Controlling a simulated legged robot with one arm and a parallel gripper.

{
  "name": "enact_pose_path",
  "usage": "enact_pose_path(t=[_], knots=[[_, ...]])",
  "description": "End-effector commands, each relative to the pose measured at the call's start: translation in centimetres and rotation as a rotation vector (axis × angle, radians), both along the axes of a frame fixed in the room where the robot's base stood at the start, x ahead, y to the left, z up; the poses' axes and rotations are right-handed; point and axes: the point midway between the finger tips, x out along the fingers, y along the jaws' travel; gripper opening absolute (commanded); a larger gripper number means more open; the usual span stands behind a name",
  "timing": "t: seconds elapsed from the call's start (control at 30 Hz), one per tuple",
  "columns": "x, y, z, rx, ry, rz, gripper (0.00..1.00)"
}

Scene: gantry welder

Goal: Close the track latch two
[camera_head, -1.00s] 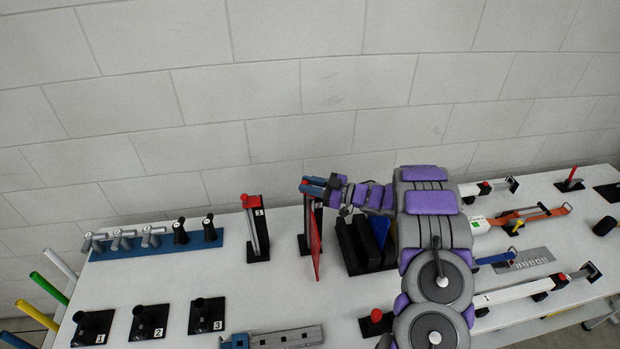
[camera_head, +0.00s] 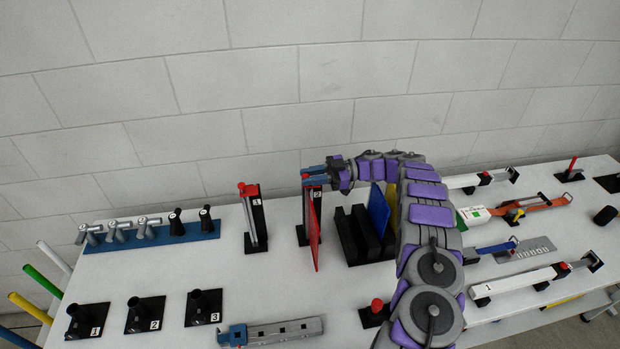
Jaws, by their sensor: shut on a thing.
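The latch marked 2 (camera_head: 305,234) is a black upright fixture on the bench, left of the black slotted rack. Its red top (camera_head: 305,176) shows just at my gripper. My gripper (camera_head: 314,175) has blue fingers and reaches in from the right over the top of this latch. It is shut on the top of the latch; the fingers and wrist hide part of the contact. The similar latch marked 1 (camera_head: 253,215) stands to the left, with a red tip and a silver lever. A thin red panel (camera_head: 314,245) stands upright close against the right side of latch 2.
The black rack (camera_head: 355,240) holds a blue panel (camera_head: 378,210) right of the latch, under my arm. A blue rail (camera_head: 150,240) with several handles and numbered black posts (camera_head: 145,313) are at left. A grey bar (camera_head: 285,331) lies in front. The wall is close behind.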

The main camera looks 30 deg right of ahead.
Motion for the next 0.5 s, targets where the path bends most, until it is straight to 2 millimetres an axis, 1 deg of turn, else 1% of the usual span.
enact_pose_path(t=[0.5], knots=[[-0.06,-0.26,0.12,0.002,-0.003,0.033,0.00]])
